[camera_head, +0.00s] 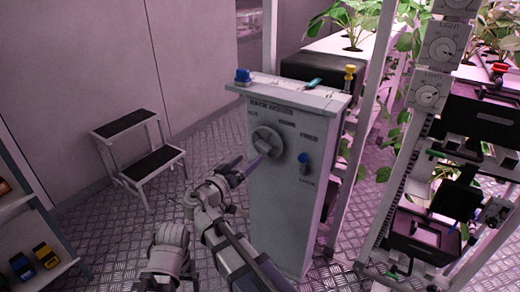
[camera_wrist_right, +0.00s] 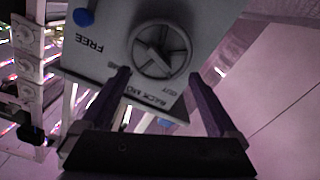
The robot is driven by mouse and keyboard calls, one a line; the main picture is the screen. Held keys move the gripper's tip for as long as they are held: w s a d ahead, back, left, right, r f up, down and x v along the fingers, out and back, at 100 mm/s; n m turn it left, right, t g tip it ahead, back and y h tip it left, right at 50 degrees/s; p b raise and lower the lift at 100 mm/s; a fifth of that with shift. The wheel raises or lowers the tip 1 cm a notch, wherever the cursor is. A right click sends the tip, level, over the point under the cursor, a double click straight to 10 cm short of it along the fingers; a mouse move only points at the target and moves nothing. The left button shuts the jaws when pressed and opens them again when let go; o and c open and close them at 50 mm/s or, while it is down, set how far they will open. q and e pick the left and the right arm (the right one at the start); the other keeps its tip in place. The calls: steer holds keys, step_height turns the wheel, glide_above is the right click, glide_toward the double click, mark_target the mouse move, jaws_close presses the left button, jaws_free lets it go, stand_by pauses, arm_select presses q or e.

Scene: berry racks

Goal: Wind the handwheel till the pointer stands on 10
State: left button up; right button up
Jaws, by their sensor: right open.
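The grey cabinet (camera_head: 285,215) stands upright in the middle of the head view. Its front carries a round grey handwheel (camera_head: 267,141), which also shows in the wrist view (camera_wrist_right: 160,50). A pale strip (camera_head: 285,85) runs along the cabinet top, with a teal piece (camera_head: 313,83) on it that may be the pointer; any numbers are too small to read. My right gripper (camera_head: 257,162) is open and empty, just in front of the wheel's lower left. In the wrist view its fingers (camera_wrist_right: 160,76) are spread, the wheel showing beyond and between them. My left gripper is not in view.
A blue-knobbed lever (camera_head: 304,159) sits right of the wheel, between the words FREE and LOCK. Plant racks fill the right. A step stool (camera_head: 140,150) stands left.

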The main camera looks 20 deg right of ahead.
mark_target(260, 149)
steer(key=shift+w+d+m, duration=0.8)
steer(key=shift+d+m, duration=0.25)
steer(key=shift+m, duration=0.4)
steer(key=shift+w+d+m, duration=0.8)
steer(key=shift+d+m, duration=0.2)
steer(key=shift+m, duration=0.5)
steer(key=shift+w+d+m, duration=0.8)
steer(key=shift+d+m, duration=0.25)
steer(key=shift+m, duration=0.4)
steer(key=shift+c, duration=0.3)
steer(key=c, duration=1.3)
